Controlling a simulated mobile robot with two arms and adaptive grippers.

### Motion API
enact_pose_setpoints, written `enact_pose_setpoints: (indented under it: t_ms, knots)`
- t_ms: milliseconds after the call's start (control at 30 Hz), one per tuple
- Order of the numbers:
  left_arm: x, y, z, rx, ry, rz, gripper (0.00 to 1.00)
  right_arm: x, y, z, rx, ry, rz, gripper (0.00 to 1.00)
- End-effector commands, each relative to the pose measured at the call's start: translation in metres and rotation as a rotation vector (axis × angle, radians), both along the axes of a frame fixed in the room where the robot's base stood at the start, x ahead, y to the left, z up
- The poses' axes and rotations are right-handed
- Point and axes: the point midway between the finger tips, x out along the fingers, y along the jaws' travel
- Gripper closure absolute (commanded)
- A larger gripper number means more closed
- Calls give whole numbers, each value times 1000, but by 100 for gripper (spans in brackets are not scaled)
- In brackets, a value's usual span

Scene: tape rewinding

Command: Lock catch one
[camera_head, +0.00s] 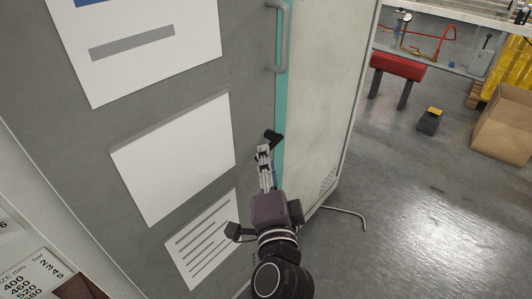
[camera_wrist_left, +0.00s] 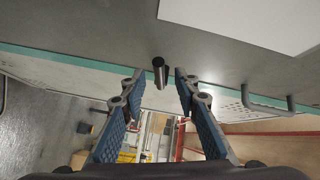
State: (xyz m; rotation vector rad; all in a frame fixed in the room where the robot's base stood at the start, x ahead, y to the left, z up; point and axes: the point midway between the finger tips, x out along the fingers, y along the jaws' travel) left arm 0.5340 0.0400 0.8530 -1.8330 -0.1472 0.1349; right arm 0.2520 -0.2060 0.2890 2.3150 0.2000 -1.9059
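A small black catch (camera_head: 274,137) sits on the grey cabinet door (camera_head: 245,85), beside its teal edge strip. In the left wrist view the catch (camera_wrist_left: 159,68) is a short dark cylinder sticking out from the door edge. My left gripper (camera_head: 265,157) reaches up to it from below in the head view. In the left wrist view the left gripper (camera_wrist_left: 159,82) is open, with one fingertip on each side of the catch and a visible gap to both. The fingertips look close to the catch, but contact is not visible. My right gripper is not in view.
A grey bar handle (camera_head: 284,38) stands out from the door above the catch. White sheets (camera_head: 175,155) are on the door. A pale cabinet panel (camera_head: 325,85) lies right of the teal edge. Open floor (camera_head: 400,200) is to the right, with a cardboard box (camera_head: 505,125) farther off.

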Motion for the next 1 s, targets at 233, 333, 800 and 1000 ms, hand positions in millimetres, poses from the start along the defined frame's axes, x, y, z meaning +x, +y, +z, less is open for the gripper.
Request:
enact_pose_setpoints:
  t_ms: [233,333,800,1000]
  knots:
    - [24,4,-1,1,1,-1,71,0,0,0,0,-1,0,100]
    - [26,4,-1,1,1,-1,71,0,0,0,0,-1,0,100]
    - [25,5,-1,1,1,-1,100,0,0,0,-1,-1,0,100]
    - [25,4,-1,1,1,0,100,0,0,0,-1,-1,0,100]
